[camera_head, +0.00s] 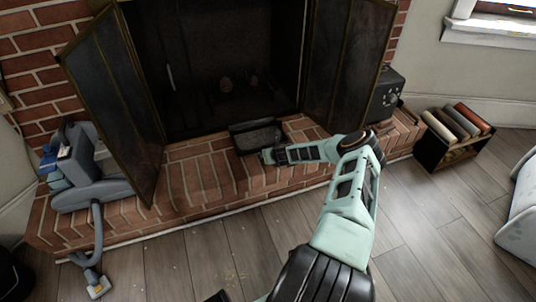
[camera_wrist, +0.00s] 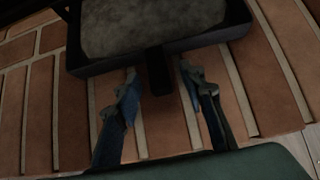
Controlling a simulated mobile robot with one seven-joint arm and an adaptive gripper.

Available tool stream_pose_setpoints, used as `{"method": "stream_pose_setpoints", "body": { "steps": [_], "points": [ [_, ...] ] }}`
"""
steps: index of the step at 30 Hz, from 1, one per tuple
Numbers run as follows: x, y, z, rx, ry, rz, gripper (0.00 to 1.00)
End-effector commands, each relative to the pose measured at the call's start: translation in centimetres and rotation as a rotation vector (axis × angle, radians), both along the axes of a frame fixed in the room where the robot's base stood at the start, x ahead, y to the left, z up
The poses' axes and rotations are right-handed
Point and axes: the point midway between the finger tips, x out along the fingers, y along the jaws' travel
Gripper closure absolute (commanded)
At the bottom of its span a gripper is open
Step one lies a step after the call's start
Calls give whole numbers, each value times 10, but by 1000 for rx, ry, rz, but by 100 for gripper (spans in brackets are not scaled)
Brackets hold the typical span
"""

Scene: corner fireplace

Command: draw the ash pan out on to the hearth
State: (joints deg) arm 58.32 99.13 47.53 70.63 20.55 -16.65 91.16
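The ash pan (camera_head: 256,136) is a dark, shallow rectangular tray at the mouth of the firebox, its front over the brick hearth (camera_head: 205,180). In the wrist view the pan's front wall (camera_wrist: 105,66) and grey ash inside show, with a short dark handle (camera_wrist: 158,75) pointing towards me. My gripper (camera_head: 266,156) is low over the hearth at the pan's front. In the wrist view its two fingers (camera_wrist: 159,72) are apart, one on each side of the handle, with visible gaps. The pan's back edge is cut off in the wrist view.
Dark fireplace doors stand open at left (camera_head: 120,100) and right (camera_head: 345,65). A grey vacuum-like appliance (camera_head: 95,185) with a hose is at the hearth's left end. A dark box (camera_head: 388,93) and a crate of rolls (camera_head: 432,155) are at right. The hearth before the pan is clear.

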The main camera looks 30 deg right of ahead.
Motion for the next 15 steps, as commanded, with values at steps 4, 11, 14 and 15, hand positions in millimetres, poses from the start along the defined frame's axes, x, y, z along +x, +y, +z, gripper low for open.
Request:
{"method": "stream_pose_setpoints", "body": {
  "steps": [4, 11, 14, 15],
  "points": [
    [-4, 0, 4, 1, 0, 0, 63],
    [-22, 3, 24, 0, -1, 0, 63],
    [-33, 4, 34, 1, -1, -1, 63],
    [-38, 5, 39, 1, -1, -1, 63]
  ]
}}
